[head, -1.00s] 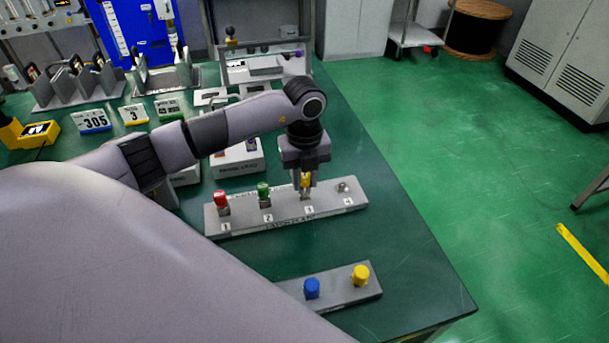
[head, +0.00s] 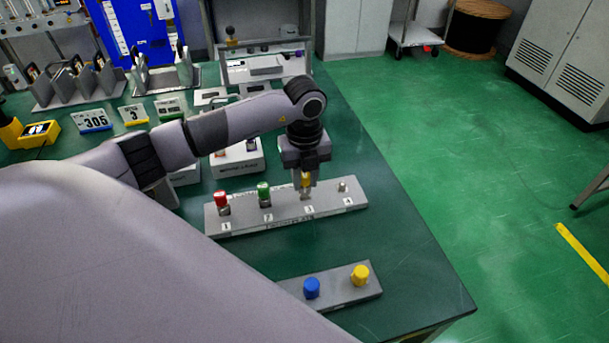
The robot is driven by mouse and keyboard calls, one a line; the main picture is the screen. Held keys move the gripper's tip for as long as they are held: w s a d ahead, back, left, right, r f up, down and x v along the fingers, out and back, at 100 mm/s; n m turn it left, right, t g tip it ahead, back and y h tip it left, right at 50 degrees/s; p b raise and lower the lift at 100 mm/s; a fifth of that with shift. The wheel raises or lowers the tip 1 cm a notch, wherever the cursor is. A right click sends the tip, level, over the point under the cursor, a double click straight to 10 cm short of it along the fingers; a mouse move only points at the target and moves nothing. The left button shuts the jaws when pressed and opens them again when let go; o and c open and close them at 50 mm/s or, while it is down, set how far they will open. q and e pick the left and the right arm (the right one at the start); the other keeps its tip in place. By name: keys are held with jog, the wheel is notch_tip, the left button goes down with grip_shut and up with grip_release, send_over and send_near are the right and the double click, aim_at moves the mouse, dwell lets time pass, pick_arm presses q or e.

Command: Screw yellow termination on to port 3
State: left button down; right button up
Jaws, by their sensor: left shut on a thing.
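The grey port panel (head: 334,206) lies on the green table with ports numbered 1 to 4. My left gripper (head: 305,186) points straight down over port 3 and is shut on a yellow termination (head: 305,179). The termination is upright between the fingers at port 3; the fingers partly hide it, and I cannot tell how far it is seated. A red termination (head: 221,197) stands on port 1 and a green one (head: 263,189) on port 2. Port 4 (head: 343,187) is bare. My right gripper is not in view.
A grey holder (head: 336,297) near the front edge carries a blue cap (head: 312,288) and another yellow cap (head: 360,275). A grey box (head: 237,160) stands behind the panel. Number cards (head: 92,121) and racks are at the back left. The table right of the panel is clear.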

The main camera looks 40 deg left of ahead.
pick_arm(q)
jog(key=shift+f+b, duration=0.35)
jog(key=shift+f, duration=0.25)
jog(key=c, duration=0.8)
grip_release()
jog(key=shift+r, duration=3.6)
